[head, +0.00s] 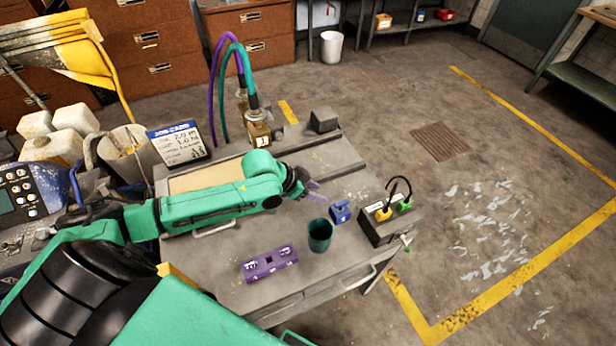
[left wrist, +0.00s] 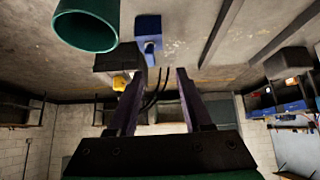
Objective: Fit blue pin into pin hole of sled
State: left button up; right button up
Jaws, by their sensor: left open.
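A small blue piece (head: 340,211), which looks like the blue pin or its holder, stands on the grey workbench left of a dark box. It also shows in the left wrist view (left wrist: 148,32), beyond the fingers. A purple block (head: 268,263) with dark holes and white markings, possibly the sled, lies near the bench's front edge. My left gripper (head: 315,191) is over the bench, above and left of the blue piece in the picture. Its two fingers (left wrist: 153,97) are apart with nothing between them. My right gripper is not in view.
A dark green cup (head: 320,235) stands between the purple block and the blue piece. A dark box (head: 388,222) with yellow and green plugs sits at the right bench edge. A brass fitting with hoses (head: 259,132) and a dark block (head: 323,120) are at the back.

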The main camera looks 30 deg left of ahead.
aim_at(340, 203)
pick_arm(q)
jog(key=d+f+b, duration=0.1)
jog(key=b, duration=0.1)
jog(key=w+d+f+b, duration=0.1)
jog(key=f+b, duration=0.1)
jog(key=d+f+b, duration=0.1)
jog(key=d+b, duration=0.1)
jog(key=b, duration=0.1)
jog(key=shift+w+f, duration=0.25)
jog(key=shift+w, duration=0.1)
jog(key=b+x, duration=0.1)
jog(key=x, duration=0.1)
jog(key=shift+w+d+f, duration=0.2)
jog(key=shift+w+d, duration=0.05)
jog(key=shift+w, duration=0.05)
jog(key=shift+d+f+b, duration=0.1)
jog(key=shift+d+b, duration=0.1)
jog(key=shift+b, duration=0.15)
jog(key=shift+w+f, duration=0.1)
jog(key=shift+w, duration=0.1)
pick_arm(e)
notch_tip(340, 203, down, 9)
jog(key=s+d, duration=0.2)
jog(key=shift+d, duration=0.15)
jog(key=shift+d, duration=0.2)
pick_arm(q)
jog(key=shift+p, duration=0.45)
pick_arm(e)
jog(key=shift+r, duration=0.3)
